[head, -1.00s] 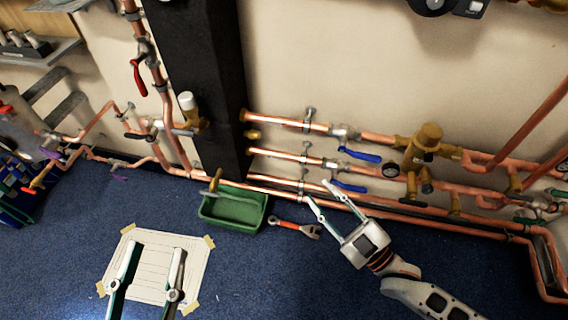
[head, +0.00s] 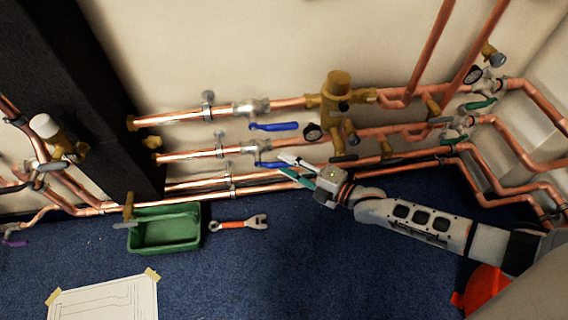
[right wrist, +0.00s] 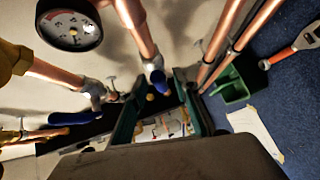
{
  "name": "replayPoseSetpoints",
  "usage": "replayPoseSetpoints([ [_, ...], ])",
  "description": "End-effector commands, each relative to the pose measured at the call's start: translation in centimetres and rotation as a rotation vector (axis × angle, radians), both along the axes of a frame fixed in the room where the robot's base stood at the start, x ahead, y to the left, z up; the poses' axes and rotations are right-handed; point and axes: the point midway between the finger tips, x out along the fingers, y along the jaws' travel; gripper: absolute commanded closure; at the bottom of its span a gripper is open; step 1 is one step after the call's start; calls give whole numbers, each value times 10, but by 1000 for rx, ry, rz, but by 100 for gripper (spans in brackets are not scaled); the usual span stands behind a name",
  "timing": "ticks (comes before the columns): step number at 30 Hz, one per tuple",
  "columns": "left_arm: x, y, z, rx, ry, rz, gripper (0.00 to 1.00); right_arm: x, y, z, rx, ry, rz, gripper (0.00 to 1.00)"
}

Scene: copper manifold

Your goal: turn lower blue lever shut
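The lower blue lever (head: 270,164) sits on the valve of the lower copper pipe, partly hidden by my right gripper. The upper blue lever (head: 274,126) is on the pipe above it. My right gripper (head: 284,164) is open, with its fingertips close to the lower lever's free end. In the right wrist view, the lower lever (right wrist: 158,80) shows between the spread fingers (right wrist: 157,97), and the upper lever (right wrist: 75,118) lies off to the left. I cannot tell whether a finger touches the lower lever. My left gripper is not in view.
A pressure gauge (head: 312,132) and a brass fitting (head: 338,90) stand close above my right gripper. Two more copper pipes (head: 202,184) run low along the wall. A green tray (head: 165,244) and a wrench (head: 238,223) lie on the blue floor.

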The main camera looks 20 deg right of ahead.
Motion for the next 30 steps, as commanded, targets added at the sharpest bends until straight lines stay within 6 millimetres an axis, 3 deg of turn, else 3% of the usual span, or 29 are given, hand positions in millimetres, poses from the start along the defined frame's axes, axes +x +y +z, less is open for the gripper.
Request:
replayPoseSetpoints([
  [13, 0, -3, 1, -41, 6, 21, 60, 11, 6, -1, 0, 0, 0, 70],
  [14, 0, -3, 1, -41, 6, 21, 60, 11, 6, -1, 0, 0, 0, 73],
  [17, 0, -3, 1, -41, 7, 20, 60, 11, 6, -1, 0, 0, 0, 99],
  [30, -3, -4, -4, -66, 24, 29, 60, 10, 6, -8, 43, -8, 0, 100],
])
